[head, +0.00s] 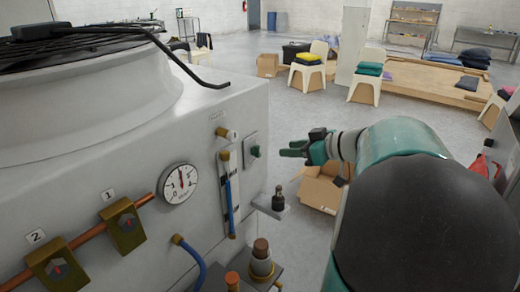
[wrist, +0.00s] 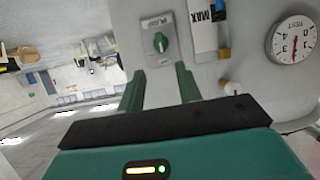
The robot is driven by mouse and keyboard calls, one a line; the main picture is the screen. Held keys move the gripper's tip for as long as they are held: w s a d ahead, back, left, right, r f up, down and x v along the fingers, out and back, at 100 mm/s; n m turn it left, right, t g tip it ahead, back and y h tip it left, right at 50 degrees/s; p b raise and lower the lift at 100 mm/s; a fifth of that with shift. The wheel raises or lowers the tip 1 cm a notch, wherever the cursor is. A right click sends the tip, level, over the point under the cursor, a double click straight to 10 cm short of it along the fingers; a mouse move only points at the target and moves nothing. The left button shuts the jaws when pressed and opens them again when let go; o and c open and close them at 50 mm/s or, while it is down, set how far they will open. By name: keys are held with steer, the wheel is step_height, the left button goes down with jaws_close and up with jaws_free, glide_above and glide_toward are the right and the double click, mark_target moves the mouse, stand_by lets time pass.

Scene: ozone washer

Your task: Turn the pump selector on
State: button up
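The pump selector is a green knob on a grey plate (wrist: 160,42) with upside-down lettering, at the upper middle of the wrist view. Its grip stands roughly upright in that picture. In the head view the selector (head: 254,151) sits on the right-hand face of the grey washer (head: 110,165). My gripper (wrist: 160,88) has two green fingers set apart, with nothing between them. In the wrist view the knob lies beyond the gap between the fingertips. In the head view my gripper (head: 293,149) is to the right of the selector, apart from it.
A round gauge (head: 178,183), a level tube with a blue line (head: 230,195) and brass valves (head: 124,226) are on the washer. A small fitting on a bracket (head: 278,199) juts out below my gripper. An open cardboard box (head: 320,187) lies on the floor behind.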

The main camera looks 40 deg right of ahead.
mark_target(260, 150)
steer(key=x, duration=1.1)
steer(key=shift+a, duration=0.1)
steer(key=c, duration=0.6)
